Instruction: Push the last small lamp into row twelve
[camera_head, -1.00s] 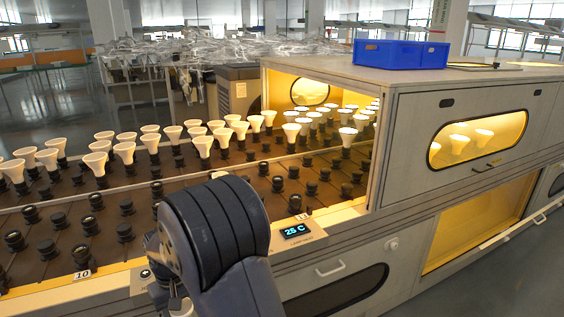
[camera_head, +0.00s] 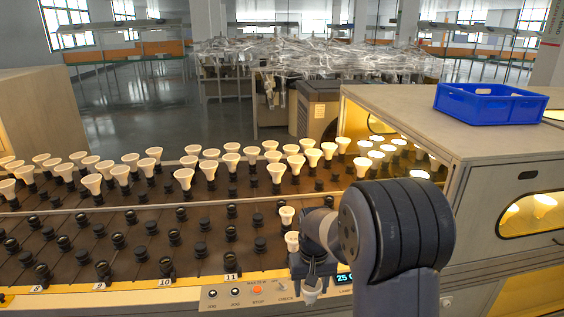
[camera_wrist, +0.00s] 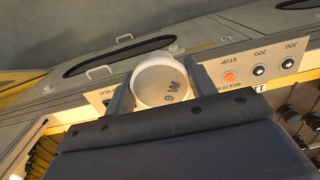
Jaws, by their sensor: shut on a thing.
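My gripper (camera_head: 310,272) is shut on a white small lamp (camera_head: 311,291) above the front control panel, right of the row 11 label. In the wrist view the lamp's round white face (camera_wrist: 162,84), with dark lettering, shows between the two fingers. Two white lamps (camera_head: 287,215) (camera_head: 292,241) stand one behind the other on the rack, just behind my gripper. No label for row twelve can be read; my arm covers the area right of there.
The dark rack (camera_head: 130,225) bears rows of black sockets, many empty at the front, with white lamps standing farther back. An oven-like cabinet (camera_head: 500,150) with a blue crate (camera_head: 490,104) on top stands at the right. A stop button (camera_head: 257,290) sits on the panel.

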